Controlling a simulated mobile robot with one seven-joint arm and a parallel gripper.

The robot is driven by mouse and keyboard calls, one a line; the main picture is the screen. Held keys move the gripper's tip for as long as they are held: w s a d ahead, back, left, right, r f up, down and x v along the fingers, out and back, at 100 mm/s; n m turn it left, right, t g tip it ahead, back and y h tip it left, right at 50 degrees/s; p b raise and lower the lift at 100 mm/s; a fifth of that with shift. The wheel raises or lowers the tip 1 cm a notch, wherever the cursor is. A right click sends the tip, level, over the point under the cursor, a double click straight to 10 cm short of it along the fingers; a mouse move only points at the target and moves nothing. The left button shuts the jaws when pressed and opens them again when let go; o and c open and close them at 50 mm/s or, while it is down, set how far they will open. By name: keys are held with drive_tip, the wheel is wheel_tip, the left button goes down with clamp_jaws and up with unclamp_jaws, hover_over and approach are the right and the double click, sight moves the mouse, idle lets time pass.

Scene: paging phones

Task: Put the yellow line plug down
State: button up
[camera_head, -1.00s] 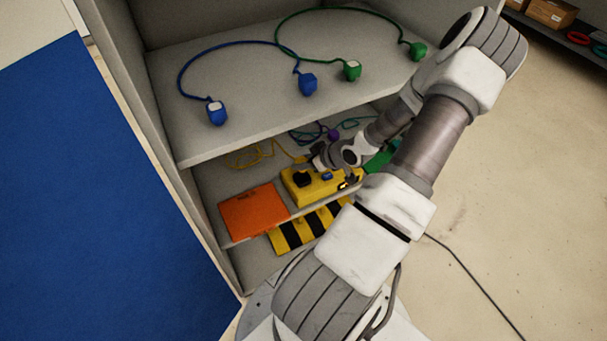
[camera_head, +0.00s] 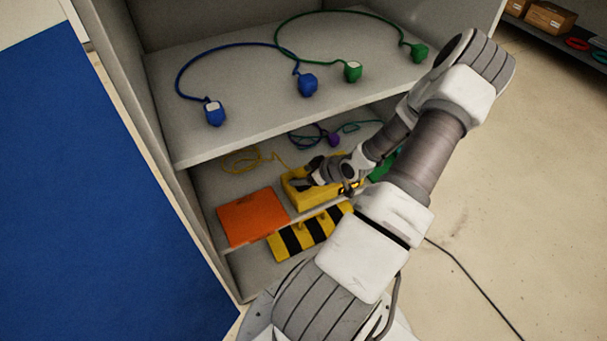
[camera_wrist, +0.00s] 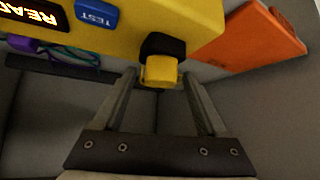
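In the wrist view a short yellow cylinder (camera_wrist: 161,72), which looks like the yellow line plug, sits against a black socket (camera_wrist: 162,46) on the yellow box (camera_wrist: 120,32). My gripper (camera_wrist: 161,84) has its two fingers apart, one on each side of the cylinder, with gaps visible. I cannot tell how deep the plug sits. In the head view my gripper (camera_head: 307,180) is over the yellow box (camera_head: 318,198) on the lower shelf and hides its socket and the plug. The yellow cord (camera_head: 252,158) lies behind the box and runs toward it.
The upper shelf (camera_head: 230,118) overhangs, bearing blue plugs (camera_head: 307,85) and green plugs (camera_head: 352,72).

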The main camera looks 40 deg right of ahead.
drive_tip(key=shift+r, duration=0.1)
drive_tip(key=shift+r, duration=0.35)
drive_tip(key=p+v, duration=0.5)
drive_tip(key=v, duration=0.6)
drive_tip(key=shift+s+r+p, duration=0.15)
drive_tip(key=shift+s+p, duration=0.2)
drive_tip(key=shift+r, duration=0.1)
idle(0.4)
